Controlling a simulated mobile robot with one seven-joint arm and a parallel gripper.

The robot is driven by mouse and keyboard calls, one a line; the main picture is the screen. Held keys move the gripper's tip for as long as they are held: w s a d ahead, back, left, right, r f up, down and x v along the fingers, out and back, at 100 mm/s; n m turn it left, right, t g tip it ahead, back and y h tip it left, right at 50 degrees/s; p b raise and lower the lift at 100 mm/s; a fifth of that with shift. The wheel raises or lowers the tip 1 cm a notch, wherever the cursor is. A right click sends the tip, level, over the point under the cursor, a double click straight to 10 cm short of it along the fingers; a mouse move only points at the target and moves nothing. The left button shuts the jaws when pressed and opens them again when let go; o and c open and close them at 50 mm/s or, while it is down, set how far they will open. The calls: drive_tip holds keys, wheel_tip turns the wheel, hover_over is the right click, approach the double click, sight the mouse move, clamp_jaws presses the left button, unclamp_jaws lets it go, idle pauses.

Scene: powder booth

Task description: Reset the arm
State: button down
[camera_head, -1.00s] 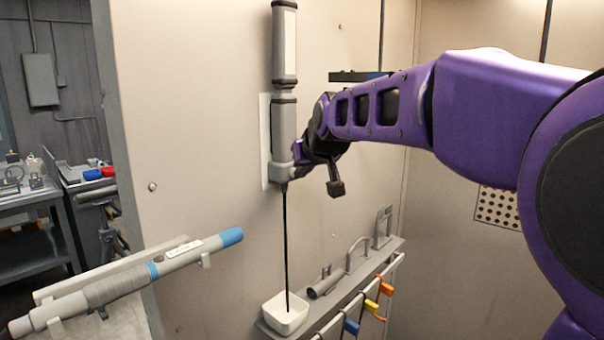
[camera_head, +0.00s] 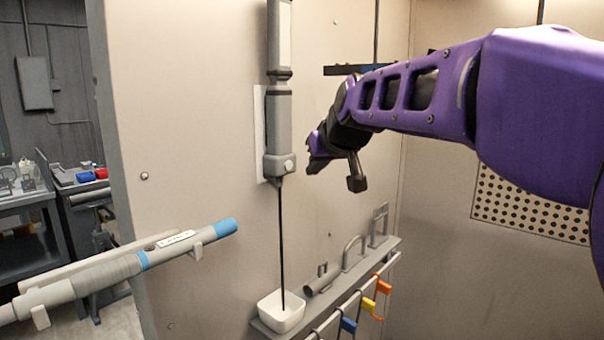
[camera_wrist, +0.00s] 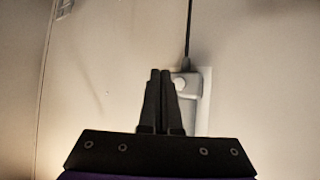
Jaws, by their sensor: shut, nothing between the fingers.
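My arm reaches in from the right in the head view, and my gripper (camera_head: 314,160) is to the right of a grey wall-mounted cylinder unit (camera_head: 279,100), apart from it. In the wrist view my gripper's two black fingers (camera_wrist: 160,75) are together with nothing between them. The lower end of the grey unit (camera_wrist: 188,84), with a pale round knob, shows just behind the fingers. The far side of my gripper is hidden in the head view.
A dark rod hangs from the unit into a white cup (camera_head: 281,315) on a shelf (camera_head: 350,268) with grey fittings. Coloured tags hang below it. A grey-and-blue wand (camera_head: 130,265) lies at lower left. A perforated panel (camera_head: 525,205) is at right.

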drive_tip(key=shift+s+d+r+b, duration=0.15)
drive_tip(key=shift+s+d+b, duration=0.2)
drive_tip(key=shift+s+d, duration=0.35)
